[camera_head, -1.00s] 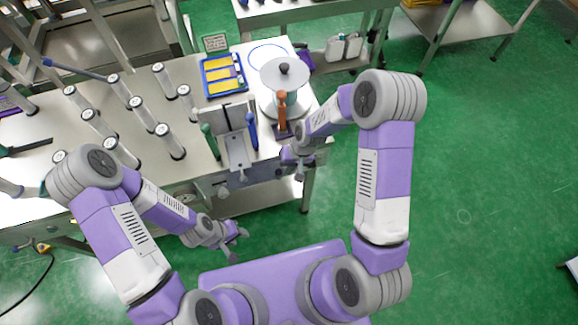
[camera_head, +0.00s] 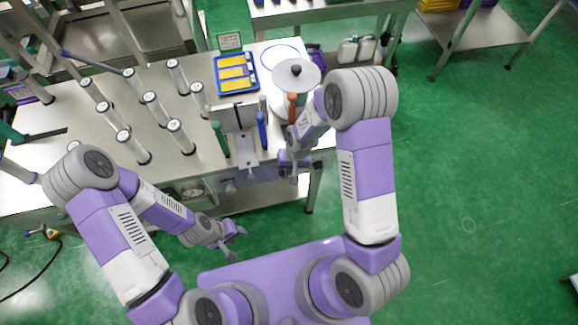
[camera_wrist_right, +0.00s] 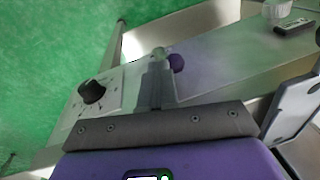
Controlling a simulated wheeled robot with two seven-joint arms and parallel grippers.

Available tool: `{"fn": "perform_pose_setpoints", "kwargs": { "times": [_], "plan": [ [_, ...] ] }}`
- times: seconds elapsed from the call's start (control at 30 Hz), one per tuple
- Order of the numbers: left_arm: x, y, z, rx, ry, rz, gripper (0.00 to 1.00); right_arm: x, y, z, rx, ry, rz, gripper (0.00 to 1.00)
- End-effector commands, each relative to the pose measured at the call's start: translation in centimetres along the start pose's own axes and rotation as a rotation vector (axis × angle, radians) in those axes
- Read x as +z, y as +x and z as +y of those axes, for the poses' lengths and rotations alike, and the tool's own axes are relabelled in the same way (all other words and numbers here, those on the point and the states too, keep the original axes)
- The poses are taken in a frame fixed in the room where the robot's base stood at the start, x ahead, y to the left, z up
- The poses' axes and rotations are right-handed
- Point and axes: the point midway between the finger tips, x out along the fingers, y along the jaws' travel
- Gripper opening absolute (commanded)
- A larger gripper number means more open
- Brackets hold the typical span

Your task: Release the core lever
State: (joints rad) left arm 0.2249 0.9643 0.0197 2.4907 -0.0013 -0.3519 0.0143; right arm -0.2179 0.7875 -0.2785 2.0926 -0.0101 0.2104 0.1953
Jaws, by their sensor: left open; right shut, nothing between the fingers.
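No lever is labelled, so I cannot tell for sure which is the core lever. An orange-handled lever (camera_head: 292,106) stands upright in front of the round-topped unit (camera_head: 296,76); its lower end is hidden by my right arm. A blue handle (camera_head: 262,131) and a green handle (camera_head: 220,139) flank the grey applicator (camera_head: 242,143). My right gripper (camera_head: 293,174) is shut and empty at the bench's front edge, below the orange lever. My left gripper (camera_head: 237,242) is open, low in front of the bench.
A blue tray (camera_head: 236,72) with yellow pieces lies behind the applicator. A black knob (camera_wrist_right: 92,92) on a panel is left of the right fingers. Green floor (camera_head: 470,170) is free at right.

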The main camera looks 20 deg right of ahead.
Motion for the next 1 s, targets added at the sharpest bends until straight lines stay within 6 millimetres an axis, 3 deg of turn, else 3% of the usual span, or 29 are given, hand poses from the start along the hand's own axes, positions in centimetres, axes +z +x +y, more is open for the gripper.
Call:
{"fn": "perform_pose_setpoints", "kwargs": {
  "times": [0.5,1.0],
  "plan": [
    [0.0,0.3,-0.1,0.000,0.000,0.000,0.43,0.6,1.1,-3.6,-0.001,0.003,0.001,0.00],
    [0.0,0.6,-0.2,0.000,0.000,0.000,0.43,0.8,1.7,-4.8,-0.001,0.005,0.001,0.00]
  ]
}}
